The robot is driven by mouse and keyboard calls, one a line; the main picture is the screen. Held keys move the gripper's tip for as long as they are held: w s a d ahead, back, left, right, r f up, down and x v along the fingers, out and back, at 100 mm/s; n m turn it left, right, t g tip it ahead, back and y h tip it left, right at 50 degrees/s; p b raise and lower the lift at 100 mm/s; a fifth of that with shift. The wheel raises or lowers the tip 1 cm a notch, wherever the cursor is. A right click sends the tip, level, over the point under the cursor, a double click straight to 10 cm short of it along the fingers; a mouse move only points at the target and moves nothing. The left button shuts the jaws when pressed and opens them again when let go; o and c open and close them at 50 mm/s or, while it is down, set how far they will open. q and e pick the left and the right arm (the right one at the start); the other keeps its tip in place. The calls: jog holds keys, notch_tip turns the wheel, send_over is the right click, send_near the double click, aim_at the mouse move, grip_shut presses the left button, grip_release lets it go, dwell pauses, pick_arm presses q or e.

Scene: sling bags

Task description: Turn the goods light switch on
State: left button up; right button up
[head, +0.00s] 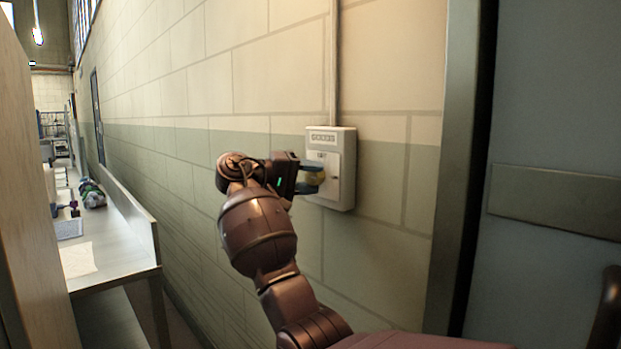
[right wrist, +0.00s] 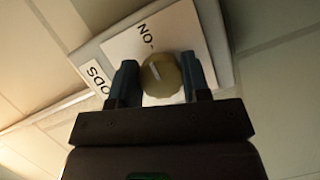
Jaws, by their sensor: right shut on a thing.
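The goods light switch is a pale grey box (head: 343,189) on the block wall, with a lettered label at its top in the head view. In the right wrist view its white plate (right wrist: 128,48) shows the letters "NO", partly cut off, and a round tan knob (right wrist: 161,75) with a pale mark. My right gripper (head: 316,178) is at the front of the box. In the right wrist view its two blue-grey fingers (right wrist: 162,83) stand on either side of the knob, shut on it. The fingers hide part of the plate. My left gripper is not in view.
A conduit (head: 334,60) runs up the wall from the box. A door frame (head: 457,170) and grey door (head: 550,120) stand to the right. A bench (head: 120,240) with several small items runs along the left. A wooden edge (head: 30,200) fills the far left.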

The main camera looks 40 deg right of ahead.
jog(key=o, duration=0.9)
jog(key=shift+o, duration=0.2)
jog(key=v, duration=1)
jog(key=shift+a, duration=0.4)
jog(key=shift+w, duration=0.1)
